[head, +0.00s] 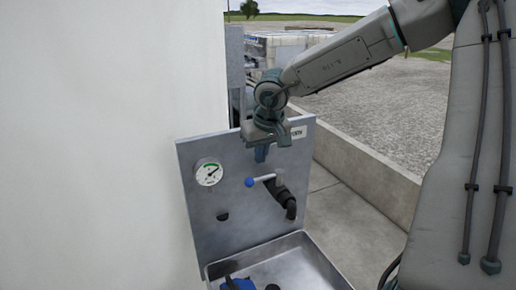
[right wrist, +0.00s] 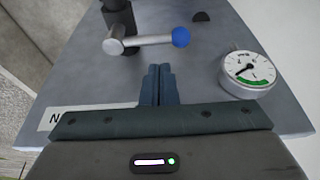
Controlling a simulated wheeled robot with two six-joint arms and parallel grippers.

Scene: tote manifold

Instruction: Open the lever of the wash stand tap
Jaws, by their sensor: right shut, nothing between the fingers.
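The wash stand tap (head: 287,199) is a black spout on an upright grey metal panel (head: 232,180). Its silver lever (head: 264,178) lies across the panel, roughly level, with a blue ball knob (head: 249,182) at its left end. In the right wrist view the lever (right wrist: 145,41) and blue knob (right wrist: 181,37) show just beyond the fingers. My right gripper (head: 261,154) is shut and empty, in front of the panel's upper part, above the lever. Its blue fingers (right wrist: 158,84) look apart from the lever. My left gripper is not in view.
A round pressure gauge (head: 209,172) sits on the panel left of the lever. A metal basin (head: 275,265) with a blue object (head: 238,284) is below. A white wall (head: 110,140) stands close at left, and a low concrete wall (head: 365,175) runs at right.

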